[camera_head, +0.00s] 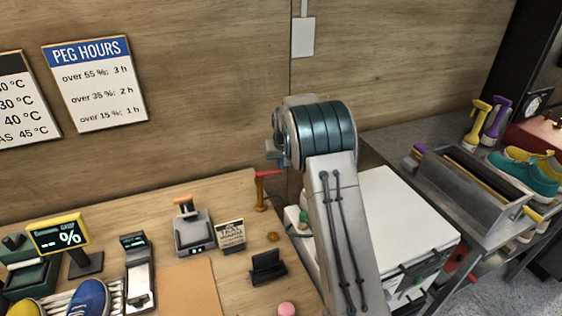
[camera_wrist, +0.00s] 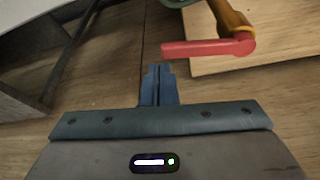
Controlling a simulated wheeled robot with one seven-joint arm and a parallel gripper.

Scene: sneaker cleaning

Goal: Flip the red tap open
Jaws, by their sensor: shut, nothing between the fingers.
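The red tap handle (camera_wrist: 208,48) sits on a brass tap body (camera_wrist: 232,18) in the wrist view. The handle lies sideways in the picture, its free end pointing left. My gripper (camera_wrist: 158,70) is shut and empty, its fingertips just below the handle's free end in the picture. I cannot tell whether they touch it. In the head view the red handle (camera_head: 268,173) shows on top of the upright brass tap (camera_head: 260,193) at the wooden counter's back right corner. My arm hides the gripper's fingers there.
A white-topped cabinet (camera_head: 385,215) stands right of the tap, partly behind my arm. A small sign (camera_head: 231,235), a black holder (camera_head: 267,267) and a grey device (camera_head: 193,230) stand on the counter (camera_head: 195,290). A metal trough (camera_head: 470,185) is farther right.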

